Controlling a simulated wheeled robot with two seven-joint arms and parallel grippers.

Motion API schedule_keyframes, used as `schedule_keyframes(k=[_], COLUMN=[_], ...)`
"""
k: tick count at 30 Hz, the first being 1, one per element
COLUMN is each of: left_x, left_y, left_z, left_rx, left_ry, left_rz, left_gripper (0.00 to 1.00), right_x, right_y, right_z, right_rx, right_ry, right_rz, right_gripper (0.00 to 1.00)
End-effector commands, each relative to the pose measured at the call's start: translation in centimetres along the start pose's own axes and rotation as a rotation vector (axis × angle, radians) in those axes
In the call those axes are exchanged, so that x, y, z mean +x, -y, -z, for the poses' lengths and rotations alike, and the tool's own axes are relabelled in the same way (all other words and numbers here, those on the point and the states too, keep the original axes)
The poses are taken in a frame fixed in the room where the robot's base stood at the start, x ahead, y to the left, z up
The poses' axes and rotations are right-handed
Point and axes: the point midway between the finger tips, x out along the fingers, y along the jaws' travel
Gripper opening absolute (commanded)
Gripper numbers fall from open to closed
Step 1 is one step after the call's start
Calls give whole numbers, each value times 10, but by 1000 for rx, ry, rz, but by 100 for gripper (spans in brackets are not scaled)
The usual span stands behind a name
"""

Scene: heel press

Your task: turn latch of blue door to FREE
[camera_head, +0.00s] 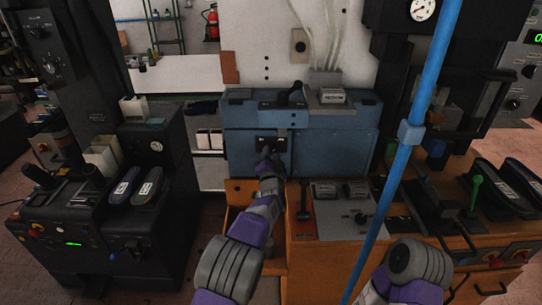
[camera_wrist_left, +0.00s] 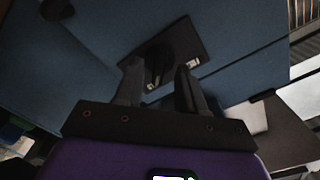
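The blue door (camera_head: 240,155) is the front of a blue cabinet in the middle of the head view. Its latch (camera_head: 272,144) is a dark knob on a black plate; the latch (camera_wrist_left: 157,64) also shows in the left wrist view. My left gripper (camera_head: 268,158) is right in front of the latch. In the left wrist view its two fingers are apart, one on each side of the knob; I cannot tell whether they touch it. My right gripper is out of view; only my right arm shows.
An orange-brown bench (camera_head: 330,250) with a grey control panel (camera_head: 345,205) stands below and right of the door. A blue pole (camera_head: 410,130) crosses the view on the right. Dark machines stand left (camera_head: 155,150) and right. A black lever (camera_head: 290,95) sits on top of the cabinet.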

Motion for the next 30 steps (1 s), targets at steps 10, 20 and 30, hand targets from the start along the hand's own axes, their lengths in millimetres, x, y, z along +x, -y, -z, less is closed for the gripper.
schedule_keyframes(k=[10,20,30], left_x=[10,10,10], left_y=[0,0,0], left_z=[0,0,0], left_rx=[0,0,-5], left_ry=[0,0,0], left_rz=[0,-1,-1], left_gripper=[39,15,0], right_x=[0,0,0], right_y=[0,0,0], right_z=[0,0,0], right_rx=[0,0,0], right_ry=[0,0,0], right_rz=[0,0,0], right_gripper=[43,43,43])
